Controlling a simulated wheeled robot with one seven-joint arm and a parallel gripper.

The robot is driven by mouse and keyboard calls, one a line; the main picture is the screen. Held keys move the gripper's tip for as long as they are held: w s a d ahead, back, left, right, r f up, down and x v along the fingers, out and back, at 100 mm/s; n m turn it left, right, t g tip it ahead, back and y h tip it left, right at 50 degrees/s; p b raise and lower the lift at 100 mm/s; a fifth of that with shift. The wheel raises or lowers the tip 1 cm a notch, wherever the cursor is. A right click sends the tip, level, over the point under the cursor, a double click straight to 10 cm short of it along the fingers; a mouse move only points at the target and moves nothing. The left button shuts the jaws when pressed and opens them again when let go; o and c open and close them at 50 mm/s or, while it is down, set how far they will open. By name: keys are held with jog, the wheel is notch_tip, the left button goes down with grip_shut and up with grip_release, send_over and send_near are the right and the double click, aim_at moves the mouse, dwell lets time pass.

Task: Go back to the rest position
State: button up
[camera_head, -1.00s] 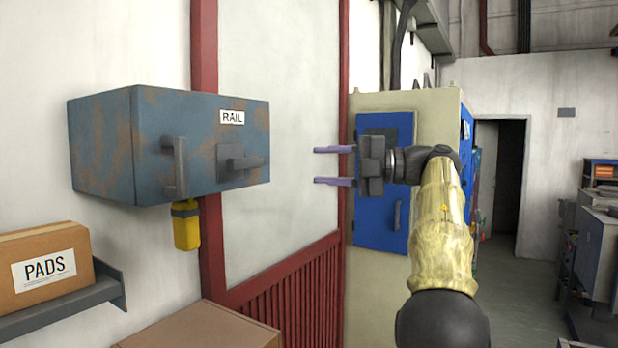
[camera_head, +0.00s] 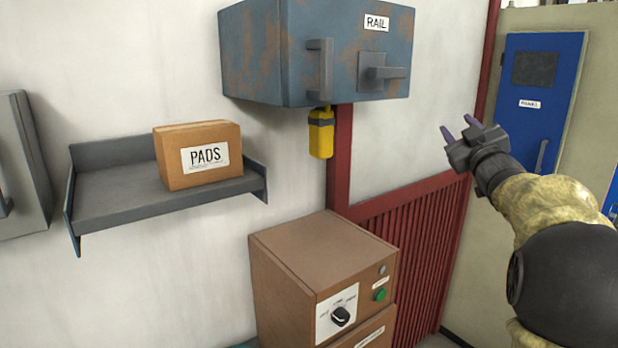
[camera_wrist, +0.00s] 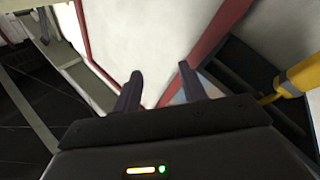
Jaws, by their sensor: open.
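My gripper (camera_head: 459,128) is open and empty at the right of the head view, in front of the white wall. Its two purple fingers are apart and point up and to the left. It is to the right of and below the blue-grey rusted box marked RAIL (camera_head: 345,50), and touches nothing that I can see. My arm comes in from the lower right.
A grey shelf (camera_head: 120,195) bears a cardboard box marked PADS (camera_head: 205,157). A yellow padlock-like piece (camera_head: 321,135) hangs under the RAIL box. A brown cabinet (camera_head: 320,250) with a knob and green button stands below. A blue panel (camera_head: 540,95) is behind my arm.

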jog(key=s+a+f+m+g+h+b, duration=0.1)
jog(key=s+a+f+m+g+h, duration=0.25)
jog(key=f, duration=1.15)
jog(key=s+a+f+m+g+y, duration=0.1)
jog(key=s+a+f+m+g, duration=0.35)
jog(key=f, duration=0.95)
jog(key=s+a+f+g, duration=0.4)
jog(key=s+f, duration=0.4)
jog(key=s, duration=0.4)
jog(key=s+a+f+n+g+y, duration=0.1)
jog(key=s+a+f+g, duration=0.4)
jog(key=s, duration=0.6)
notch_tip(320, 180, down, 4)
jog(key=shift+s+r+g+b, duration=0.15)
jog(key=shift+s+g+b, duration=0.3)
jog(key=shift+g, duration=0.55)
jog(key=shift+a, duration=0.1)
